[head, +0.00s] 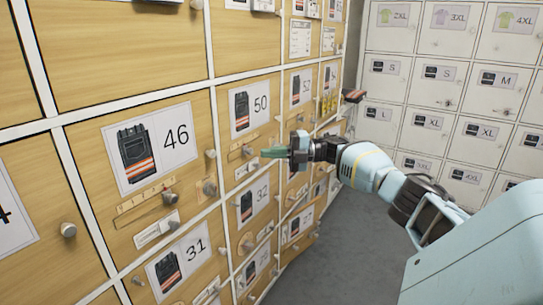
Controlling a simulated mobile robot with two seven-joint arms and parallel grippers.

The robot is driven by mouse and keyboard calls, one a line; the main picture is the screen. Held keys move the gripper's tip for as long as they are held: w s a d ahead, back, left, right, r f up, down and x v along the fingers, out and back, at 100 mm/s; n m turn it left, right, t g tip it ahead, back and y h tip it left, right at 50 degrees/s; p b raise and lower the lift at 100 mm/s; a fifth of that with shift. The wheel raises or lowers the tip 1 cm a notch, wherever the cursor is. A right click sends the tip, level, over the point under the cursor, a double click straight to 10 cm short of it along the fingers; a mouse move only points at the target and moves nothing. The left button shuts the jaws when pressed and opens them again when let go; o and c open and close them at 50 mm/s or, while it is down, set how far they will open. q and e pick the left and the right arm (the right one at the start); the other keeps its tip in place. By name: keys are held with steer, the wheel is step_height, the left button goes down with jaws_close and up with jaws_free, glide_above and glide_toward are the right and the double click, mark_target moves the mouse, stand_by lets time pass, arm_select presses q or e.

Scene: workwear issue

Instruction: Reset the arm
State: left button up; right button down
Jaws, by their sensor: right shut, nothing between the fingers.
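My right arm (370,165) comes in from the right and reaches across to the wooden locker wall. My right gripper (272,153) is shut and empty, with its greenish fingertips pointing left. It appears close in front of the locker doors, just below the door labelled 50 (260,103). Whether the fingertips touch a door cannot be told. My left gripper is not in view.
Wooden lockers with round knobs fill the left, including the door labelled 46 (158,147) and the one labelled 31 (193,249). White lockers with size labels (437,72) stand at the back right. Grey floor (340,250) is clear between them.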

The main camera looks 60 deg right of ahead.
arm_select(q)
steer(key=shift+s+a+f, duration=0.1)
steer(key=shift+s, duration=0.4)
arm_select(e)
steer(key=shift+s+d, duration=0.1)
steer(key=shift+d, duration=0.1)
